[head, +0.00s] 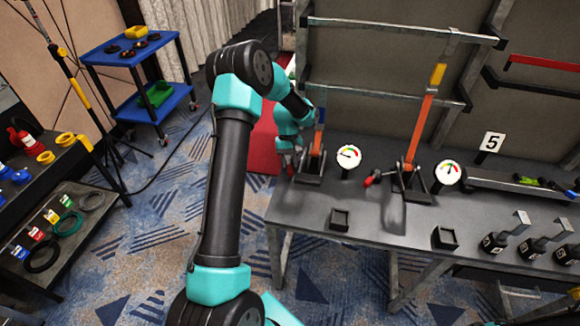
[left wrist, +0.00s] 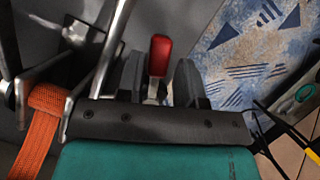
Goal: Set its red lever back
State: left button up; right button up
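The red lever (left wrist: 160,55) shows in the left wrist view as a red knob on a thin metal stem. It belongs to the left strap ratchet (head: 310,170) on the bench, which has an orange strap (head: 316,146). My left gripper (left wrist: 157,80) has its two dark fingers on either side of the lever, with visible gaps beside the stem. In the head view my left gripper (head: 288,155) is at the bench's left edge beside this ratchet, and mostly hides the lever. My right gripper is not in view.
A second ratchet (head: 406,178) with its own red lever (head: 372,178) stands to the right. Two gauges (head: 348,156) (head: 448,172) stand beside the ratchets. A blue cart (head: 135,60) stands at the back left.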

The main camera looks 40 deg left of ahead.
pick_arm(q)
jog(key=shift+x, duration=0.95)
grip_shut()
